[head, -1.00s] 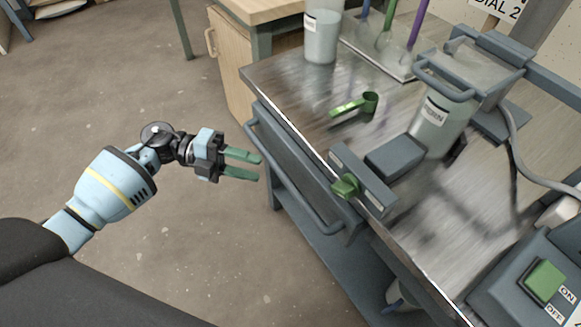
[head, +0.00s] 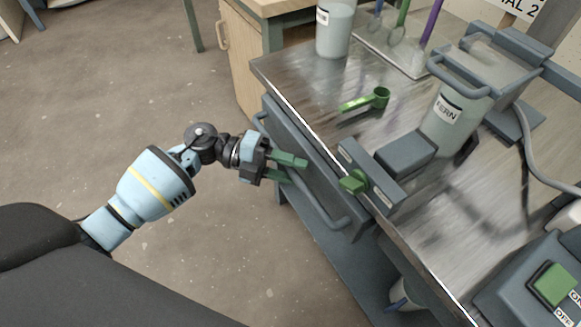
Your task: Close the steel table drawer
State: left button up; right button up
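The steel table (head: 330,125) runs diagonally across the right half of the head view. Its grey drawer (head: 318,178) is under the front edge, with a long bar handle (head: 318,208) on its face. The drawer front shows close to the table edge; I cannot tell how far it stands out. My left gripper (head: 291,169) is at the drawer's front, its two green fingers apart and nothing seen between them. The fingers overlap the handle in the picture and hide part of it; I cannot tell whether they touch it. My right gripper is out of view.
On the table are a green scoop (head: 366,101), a FERN container (head: 452,115), a pale container (head: 335,30) and a box with a green knob (head: 354,182) at the front edge. A wooden cabinet (head: 238,55) stands behind.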

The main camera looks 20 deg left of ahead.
aim_at(303, 157)
pick_arm(q)
grip_shut()
jog(key=shift+w+d, duration=0.15)
jog(key=shift+w, duration=0.05)
jog(key=w+d, duration=0.1)
jog(key=w+d+b, duration=0.1)
jog(key=w, duration=0.1)
jog(key=shift+d, duration=0.1)
grip_release()
jog(key=shift+w+d+r, duration=0.1)
jog(key=shift+r, duration=0.05)
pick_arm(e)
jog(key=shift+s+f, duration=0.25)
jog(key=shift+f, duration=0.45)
